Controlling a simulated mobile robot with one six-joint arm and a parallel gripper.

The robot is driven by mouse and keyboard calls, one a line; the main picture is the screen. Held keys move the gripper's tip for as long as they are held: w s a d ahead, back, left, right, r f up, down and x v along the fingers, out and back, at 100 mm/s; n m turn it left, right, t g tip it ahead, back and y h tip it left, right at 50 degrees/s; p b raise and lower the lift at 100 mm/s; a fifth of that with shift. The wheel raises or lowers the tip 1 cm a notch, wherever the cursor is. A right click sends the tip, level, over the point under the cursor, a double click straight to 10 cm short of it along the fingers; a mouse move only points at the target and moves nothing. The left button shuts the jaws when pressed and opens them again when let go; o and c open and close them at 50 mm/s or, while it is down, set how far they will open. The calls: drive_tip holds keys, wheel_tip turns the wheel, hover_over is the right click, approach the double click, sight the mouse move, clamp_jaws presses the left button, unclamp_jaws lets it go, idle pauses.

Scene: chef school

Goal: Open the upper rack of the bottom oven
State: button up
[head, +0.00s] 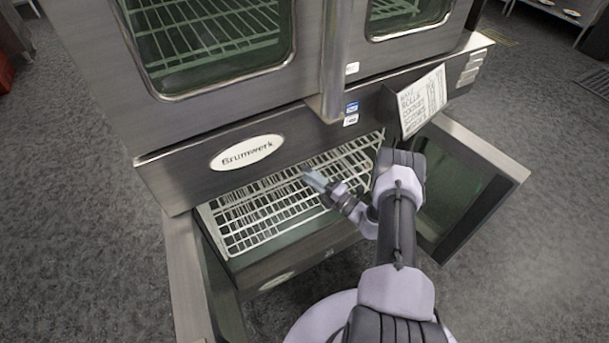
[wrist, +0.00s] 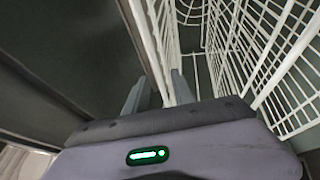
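The bottom oven (head: 180,240) has both doors open, one swung to the left and one to the right. Inside it a white wire rack (head: 232,212) shows at the upper level; how far out it sits is hard to tell. My gripper (head: 312,180) is over the rack's right part in the head view. In the wrist view the two grey fingers of my gripper (wrist: 158,88) stand apart, with the white front edge of the rack (wrist: 143,32) running down between them. Whether they touch it cannot be told.
The right door (head: 478,205) stands open beside my arm, and the left door (head: 185,275) is open on the other side. A printed list (head: 422,100) is fixed above the right door. The top oven (head: 200,85) is shut. Grey floor (head: 80,260) lies clear to the left.

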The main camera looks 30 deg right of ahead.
drive_tip(key=shift+x, duration=0.9)
clamp_jaws()
idle(0.8)
